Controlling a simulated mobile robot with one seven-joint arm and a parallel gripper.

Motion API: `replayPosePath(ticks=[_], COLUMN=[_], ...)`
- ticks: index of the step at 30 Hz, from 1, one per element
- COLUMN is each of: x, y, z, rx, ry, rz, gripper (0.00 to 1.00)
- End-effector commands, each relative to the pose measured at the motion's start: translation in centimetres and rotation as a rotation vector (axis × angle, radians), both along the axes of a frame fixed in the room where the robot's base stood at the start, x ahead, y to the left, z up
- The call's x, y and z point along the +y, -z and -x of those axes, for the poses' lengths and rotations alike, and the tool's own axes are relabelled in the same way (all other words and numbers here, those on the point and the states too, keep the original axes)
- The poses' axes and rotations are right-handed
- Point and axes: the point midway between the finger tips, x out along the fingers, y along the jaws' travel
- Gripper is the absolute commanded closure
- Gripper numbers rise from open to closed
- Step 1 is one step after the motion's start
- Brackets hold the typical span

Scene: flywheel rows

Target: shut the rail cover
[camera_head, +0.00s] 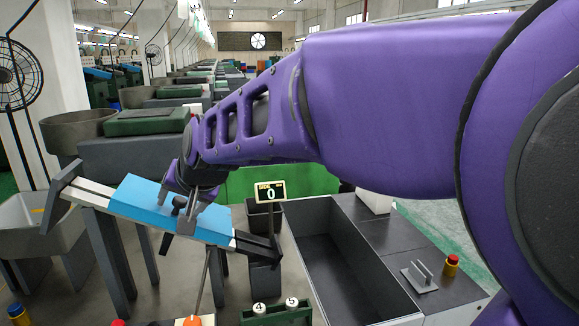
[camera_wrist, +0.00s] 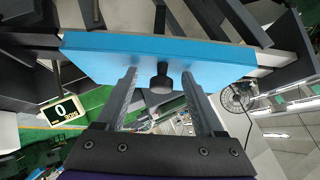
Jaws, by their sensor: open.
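The rail cover (camera_head: 140,198) is a light blue slab on a sloping pale rail (camera_head: 90,187) with dark ends, at the left in the head view. Bare rail shows on both sides of the cover, with dark end pieces beyond. In the wrist view the blue cover (camera_wrist: 110,55) spans the upper middle, and a black knob (camera_wrist: 161,82) sticks out of it. My gripper (camera_head: 182,212) is at the cover's near side. In the wrist view my gripper (camera_wrist: 160,76) is open, with one finger on each side of the knob. Gaps show between knob and fingers.
A small counter display reading 0 (camera_head: 271,191) stands right of the rail. A deep grey bin (camera_head: 318,246) is farther right, with a red button (camera_head: 452,261) beyond it. A green holder with white round pieces numbered 4 and 5 (camera_head: 275,315) is at the front.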

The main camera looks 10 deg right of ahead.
Motion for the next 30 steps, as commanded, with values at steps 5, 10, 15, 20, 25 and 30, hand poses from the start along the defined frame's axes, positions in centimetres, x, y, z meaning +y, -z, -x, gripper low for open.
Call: replayPosePath(ticks=[5, 10, 15, 20, 25, 30], x=[-0.4, -1.1, -1.8, -2.4, -2.7, -2.7], y=[-1.7, -2.9, -4.0, -5.0, -5.5, -5.5], z=[1.0, 2.1, 3.2, 4.1, 4.6, 4.6], rx=[-0.015, -0.015, -0.014, -0.015, -0.014, -0.015], ry=[-0.001, 0.000, 0.002, 0.004, 0.004, 0.004], rz=[-0.004, -0.003, -0.003, -0.002, -0.003, -0.004], gripper=[0.30, 0.30, 0.30, 0.30, 0.30, 0.30])
